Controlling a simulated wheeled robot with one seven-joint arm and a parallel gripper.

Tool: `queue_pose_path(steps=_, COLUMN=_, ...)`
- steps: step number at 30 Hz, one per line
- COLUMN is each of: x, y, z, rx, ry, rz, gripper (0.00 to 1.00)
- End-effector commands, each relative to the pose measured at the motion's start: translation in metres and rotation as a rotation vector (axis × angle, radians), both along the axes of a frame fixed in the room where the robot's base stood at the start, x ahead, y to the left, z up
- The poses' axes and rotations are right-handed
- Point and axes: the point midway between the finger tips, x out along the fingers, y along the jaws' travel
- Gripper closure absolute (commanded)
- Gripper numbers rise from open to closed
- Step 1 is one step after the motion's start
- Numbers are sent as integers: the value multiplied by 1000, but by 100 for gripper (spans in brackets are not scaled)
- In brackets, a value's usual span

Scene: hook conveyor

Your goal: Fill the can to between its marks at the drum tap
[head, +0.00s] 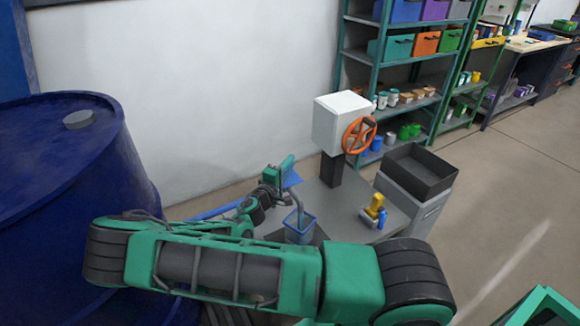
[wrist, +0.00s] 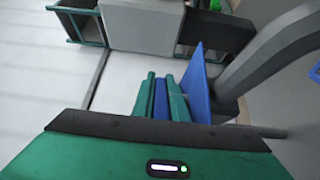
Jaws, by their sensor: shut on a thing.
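The blue drum (head: 60,190) stands at the left. A blue pipe (head: 215,211) runs from its side towards a grey tap spout (head: 298,203). The open-topped blue can (head: 300,231) sits under the spout; my arm hides its lower part, and I cannot make out its marks or level. My gripper (head: 282,172) is above and left of the can, shut on the blue tap lever (head: 293,180). In the wrist view, the fingers (wrist: 160,98) close around a blue bar, with the lever's flat blue plate (wrist: 197,85) beside them.
A grey bench (head: 325,198) carries a white box with an orange handwheel (head: 360,135) and a yellow-and-blue tool (head: 375,212). A dark open bin (head: 418,170) stands to the right.

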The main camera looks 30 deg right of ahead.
Motion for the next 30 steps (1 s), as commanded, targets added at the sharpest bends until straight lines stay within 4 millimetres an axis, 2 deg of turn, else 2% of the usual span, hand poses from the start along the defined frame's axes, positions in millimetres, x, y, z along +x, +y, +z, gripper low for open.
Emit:
queue_pose_path(steps=1, x=-1, y=1, z=-5, rx=4, ry=10, rz=30, gripper=100)
queue_pose_path(steps=12, x=4, y=5, z=-5, rx=7, ry=8, rz=189, gripper=100)
queue_pose_path(steps=28, x=5, y=7, z=-6, rx=9, ry=7, rz=214, gripper=100)
queue_pose_path(steps=29, x=5, y=6, z=-6, rx=9, ry=7, rz=214, gripper=85)
queue_pose_path(steps=30, x=5, y=6, z=-6, rx=9, ry=7, rz=214, gripper=80)
